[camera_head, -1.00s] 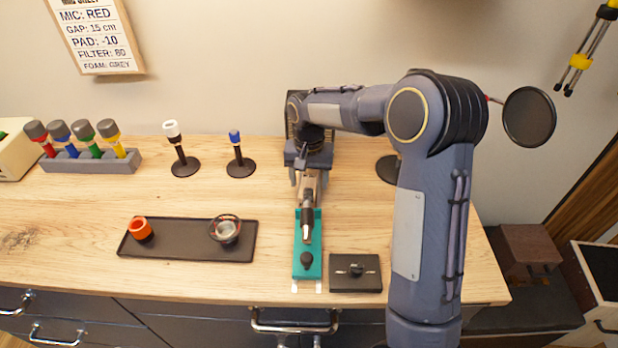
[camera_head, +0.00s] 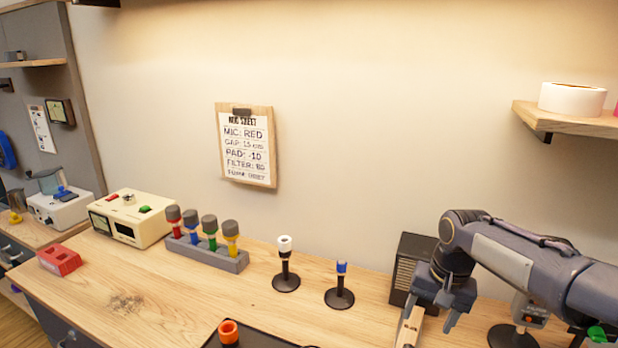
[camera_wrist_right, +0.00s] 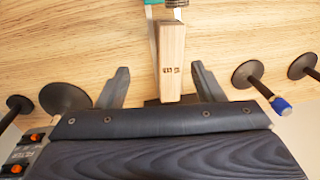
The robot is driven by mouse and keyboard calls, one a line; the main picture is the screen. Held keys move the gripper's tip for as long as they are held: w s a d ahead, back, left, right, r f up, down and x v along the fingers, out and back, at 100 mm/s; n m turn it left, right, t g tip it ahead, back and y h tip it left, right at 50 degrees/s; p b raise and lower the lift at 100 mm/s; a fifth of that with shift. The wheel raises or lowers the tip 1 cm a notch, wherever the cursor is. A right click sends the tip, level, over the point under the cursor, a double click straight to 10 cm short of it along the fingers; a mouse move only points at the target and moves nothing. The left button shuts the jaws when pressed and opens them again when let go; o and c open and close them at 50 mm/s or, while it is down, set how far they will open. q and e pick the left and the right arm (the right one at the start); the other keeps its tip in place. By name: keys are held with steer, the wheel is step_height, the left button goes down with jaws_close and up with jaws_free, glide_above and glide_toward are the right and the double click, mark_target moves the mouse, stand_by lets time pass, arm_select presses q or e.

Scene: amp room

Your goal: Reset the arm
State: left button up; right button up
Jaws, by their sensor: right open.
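My right arm comes in from the right in the head view. Its gripper (camera_head: 430,312) points down over the bench, with its two fingers apart. A pale wooden block (camera_head: 409,328) shows beside and below the fingers. In the right wrist view the open gripper (camera_wrist_right: 163,82) has the wooden block (camera_wrist_right: 171,62) between its spread fingers, with visible gaps on both sides. Dark marks show on the block's end. A sliver of a teal piece (camera_wrist_right: 153,3) shows past the block at the top edge. My left gripper is not in view.
A dark grilled box (camera_head: 408,265) stands behind my right gripper. Two stands, white-topped (camera_head: 285,265) and blue-topped (camera_head: 340,288), are to its left. Further left are a rack (camera_head: 208,253) of coloured microphones and a cream device (camera_head: 132,218). A shelf (camera_head: 565,118) juts out at upper right.

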steer(key=s+a+f+n+t+y, duration=0.1)
steer(key=s+a+n+t, duration=0.1)
steer(key=s, duration=1)
steer(key=s+a+f+n+t+y, duration=0.1)
steer(key=s+a+t, duration=0.1)
steer(key=s, duration=1)
steer(key=shift+a+n+t+y, duration=0.4)
steer(key=shift+a, duration=0.2)
